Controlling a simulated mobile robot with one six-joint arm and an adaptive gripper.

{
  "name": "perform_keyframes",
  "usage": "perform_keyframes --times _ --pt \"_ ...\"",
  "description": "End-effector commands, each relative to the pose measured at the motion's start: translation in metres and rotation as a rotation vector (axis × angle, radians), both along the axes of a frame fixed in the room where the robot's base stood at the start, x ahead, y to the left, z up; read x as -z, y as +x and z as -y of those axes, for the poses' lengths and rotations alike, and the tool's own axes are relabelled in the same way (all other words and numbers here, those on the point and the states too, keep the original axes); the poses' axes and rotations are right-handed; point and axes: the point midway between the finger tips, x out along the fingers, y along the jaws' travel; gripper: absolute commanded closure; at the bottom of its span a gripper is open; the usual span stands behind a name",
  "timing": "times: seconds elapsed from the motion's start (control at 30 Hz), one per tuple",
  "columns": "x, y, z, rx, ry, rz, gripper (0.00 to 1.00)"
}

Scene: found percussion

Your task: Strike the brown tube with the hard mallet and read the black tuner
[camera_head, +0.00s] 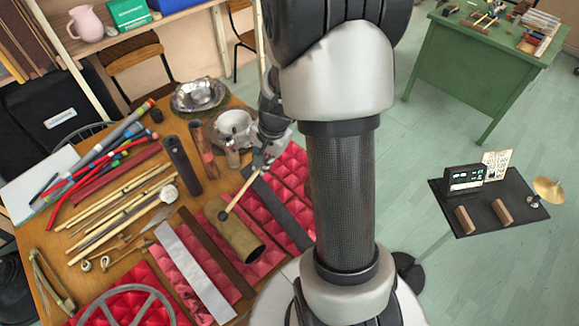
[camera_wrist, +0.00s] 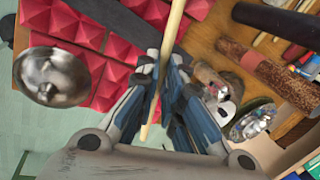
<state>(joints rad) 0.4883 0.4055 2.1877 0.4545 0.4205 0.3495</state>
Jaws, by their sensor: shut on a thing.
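My gripper (camera_head: 259,163) is shut on the pale wooden stick of a mallet (camera_head: 240,189), above the table. The stick runs down left to a small dark head (camera_head: 223,215) at the upper end of an olive-brown tube (camera_head: 238,240) lying on red foam; I cannot tell whether they touch. In the wrist view my gripper (camera_wrist: 158,75) clasps the stick (camera_wrist: 172,35); the head is out of view. A second, reddish-brown tube (camera_head: 204,150) stands upright behind, and shows speckled in the wrist view (camera_wrist: 268,76). The black tuner (camera_head: 463,178) has a lit display, too small to read.
A dark upright tube (camera_head: 180,163), metal bowls (camera_head: 199,94) and several sticks (camera_head: 120,210) crowd the wooden table. Flat bars (camera_head: 195,272) lie on the foam. The tuner's black stand (camera_head: 495,222) also carries two brown blocks and a cymbal. Open floor separates it from the green desk (camera_head: 470,65).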

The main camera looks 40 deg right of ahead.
Motion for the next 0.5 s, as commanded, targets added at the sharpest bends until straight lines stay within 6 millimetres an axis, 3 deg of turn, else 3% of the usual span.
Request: perform_keyframes --times 0.1,0.2,0.5 --pt "0.018 -0.012 0.036 0.29 -0.004 0.002 1.0" --pt "0.024 -0.019 0.056 0.467 -0.005 0.001 1.0" --pt "0.03 -0.03 0.081 0.698 -0.005 0.0 1.0"
